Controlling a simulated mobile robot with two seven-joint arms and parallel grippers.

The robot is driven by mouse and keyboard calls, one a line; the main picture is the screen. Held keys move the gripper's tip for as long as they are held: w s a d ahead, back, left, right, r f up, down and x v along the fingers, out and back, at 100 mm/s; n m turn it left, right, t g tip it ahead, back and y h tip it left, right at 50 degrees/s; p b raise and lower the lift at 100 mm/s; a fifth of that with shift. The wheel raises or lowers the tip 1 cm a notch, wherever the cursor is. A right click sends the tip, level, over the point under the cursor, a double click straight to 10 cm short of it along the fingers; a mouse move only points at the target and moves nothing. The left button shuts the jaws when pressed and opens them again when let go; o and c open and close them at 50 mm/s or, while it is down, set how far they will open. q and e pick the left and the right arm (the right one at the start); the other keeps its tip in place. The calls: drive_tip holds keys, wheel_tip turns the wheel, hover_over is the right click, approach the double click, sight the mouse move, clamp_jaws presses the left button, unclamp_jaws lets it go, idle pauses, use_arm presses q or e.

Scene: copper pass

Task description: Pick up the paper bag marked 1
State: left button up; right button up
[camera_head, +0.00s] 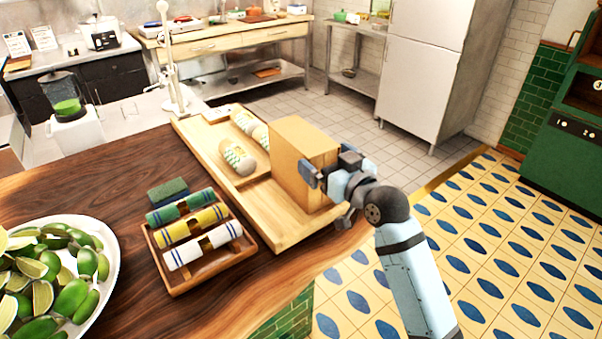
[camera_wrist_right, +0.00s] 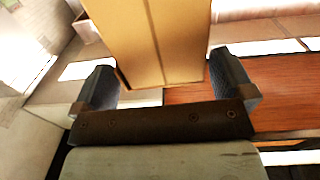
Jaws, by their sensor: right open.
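A plain brown paper bag (camera_head: 300,158) stands upright on the light wooden tray (camera_head: 251,213) at the counter's edge. I cannot see a number on it from here. My right gripper (camera_head: 328,184) is at the bag's near right side. In the right wrist view the bag (camera_wrist_right: 147,40) stands between the two fingers of the open right gripper (camera_wrist_right: 172,84), with gaps beside it. My left gripper is not in view.
Wrapped rolls (camera_head: 238,157) lie in the tray left of the bag. A small wooden rack (camera_head: 181,288) holds green, yellow and white rolls. A plate of limes (camera_head: 110,275) is at the left. A lamp stand (camera_head: 178,70) rises behind the tray.

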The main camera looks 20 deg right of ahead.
drive_tip(key=x, duration=0.2)
drive_tip(key=shift+w+a, duration=0.1)
drive_tip(key=shift+w, duration=0.2)
drive_tip(key=c, duration=0.9)
